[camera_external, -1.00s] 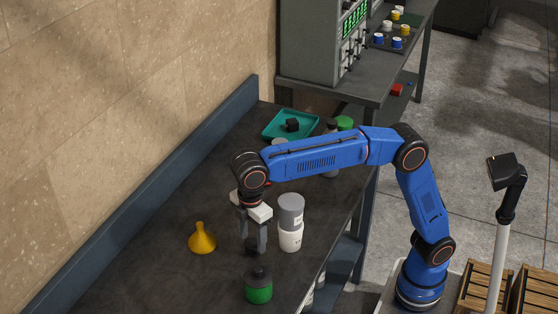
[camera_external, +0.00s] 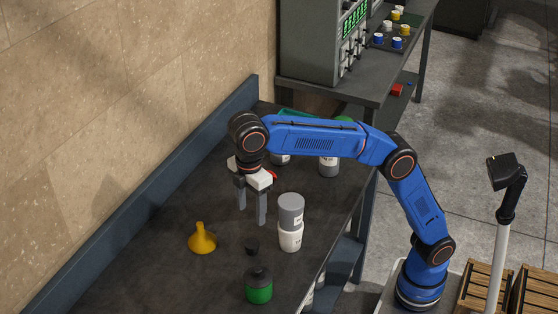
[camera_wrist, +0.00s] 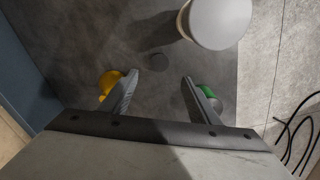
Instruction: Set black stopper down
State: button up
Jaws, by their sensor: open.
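The black stopper (camera_external: 252,246) rests on the dark bench top, just beyond the green bottle in the external view. In the wrist view the stopper (camera_wrist: 157,63) is a dark disc on the bench, past the fingertips. My gripper (camera_external: 252,214) is open and empty, above and a little behind the stopper, fingers pointing down. Its two fingers also show in the wrist view (camera_wrist: 161,76), spread apart with nothing between them.
A yellow funnel (camera_external: 202,239) stands left of the stopper. A grey-topped white bottle (camera_external: 290,236) stands to the right, and a green bottle (camera_external: 259,291) with a dark top in front. More bottles and a teal tray (camera_external: 290,112) lie behind, partly hidden by my arm.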

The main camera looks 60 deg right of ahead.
dwell(0.3)
jog(key=n+g+y, duration=0.3)
jog(key=n+y, duration=0.2)
send_over(255, 239)
jog(key=d, duration=0.1)
jog(key=f, duration=0.8)
jog(key=shift+w+f, duration=0.2)
jog(key=d+f+y, duration=0.2)
jog(key=y, duration=0.1)
jog(key=d+f+t+y, duration=0.1)
jog(key=f, duration=0.1)
jog(key=shift+w+d+f+y, duration=0.1)
jog(key=shift+w+d+y, duration=0.2)
jog(key=shift+w+d, duration=0.1)
jog(key=shift+s+d+t+y, duration=0.3)
jog(key=shift+t+y, duration=0.1)
jog(key=shift+y, duration=0.6)
jog(key=shift+s+d+r+t+y, duration=0.15)
jog(key=shift+d+t+y, duration=0.1)
jog(key=shift+d+y, duration=0.2)
jog(key=shift+d+r+t+y, duration=0.15)
jog(key=shift+d+t+y, duration=0.15)
jog(key=shift+y, duration=0.15)
jog(key=shift+x, duration=3.7)
jog(key=c, duration=1.2)
jog(key=shift+r, duration=0.1)
